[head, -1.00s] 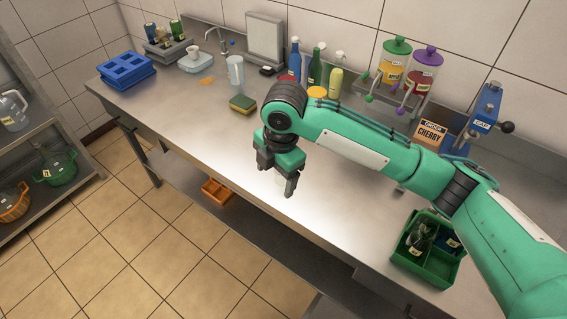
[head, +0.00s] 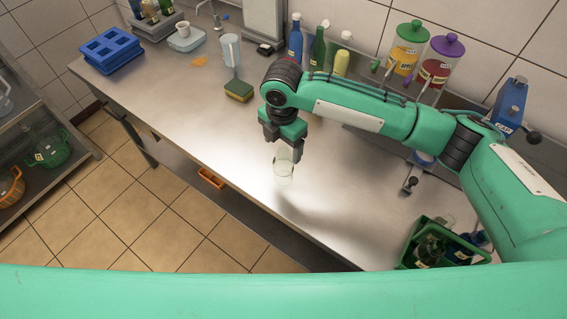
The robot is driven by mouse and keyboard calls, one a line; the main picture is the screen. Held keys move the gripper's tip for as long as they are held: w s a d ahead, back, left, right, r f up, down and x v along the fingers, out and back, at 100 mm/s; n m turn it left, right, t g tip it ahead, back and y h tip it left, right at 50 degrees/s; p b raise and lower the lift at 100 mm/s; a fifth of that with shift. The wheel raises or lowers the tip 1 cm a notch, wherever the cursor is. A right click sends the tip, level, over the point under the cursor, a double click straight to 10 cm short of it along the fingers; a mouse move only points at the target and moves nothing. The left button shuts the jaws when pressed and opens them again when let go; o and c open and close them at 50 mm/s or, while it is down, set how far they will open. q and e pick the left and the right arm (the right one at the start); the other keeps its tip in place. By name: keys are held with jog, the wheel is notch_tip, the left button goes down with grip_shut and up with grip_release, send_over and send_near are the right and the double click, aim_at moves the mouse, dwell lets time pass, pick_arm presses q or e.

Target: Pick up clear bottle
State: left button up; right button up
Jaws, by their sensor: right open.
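The clear bottle (head: 284,171) is a small, see-through vessel standing upright on the steel counter (head: 215,130). My right gripper (head: 284,147) points down just over it, with its fingers apart near the bottle's top. The fingers partly cover the top, and I cannot tell whether they touch it. My left gripper is out of the picture.
A green crate (head: 408,253) with dark bottles stands at the counter's right front. A sponge (head: 238,91), a clear jug (head: 231,50) and a blue rack (head: 111,51) are at left. Bottles and pump jars (head: 409,48) line the back.

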aim_at(284, 157)
notch_tip(284, 157, down, 3)
jog(key=shift+d+r+p, duration=0.15)
jog(key=shift+r+p, duration=0.05)
jog(key=shift+p, duration=0.55)
notch_tip(284, 157, down, 4)
jog(key=shift+w+d+r+p, duration=0.1)
jog(key=shift+r+p, duration=0.15)
jog(key=shift+p, duration=0.4)
jog(key=shift+f, duration=0.25)
jog(key=c, duration=0.9)
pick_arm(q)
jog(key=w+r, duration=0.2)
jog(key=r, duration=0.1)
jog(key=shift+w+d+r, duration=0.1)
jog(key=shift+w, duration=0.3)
pick_arm(e)
jog(key=shift+c, duration=1.2)
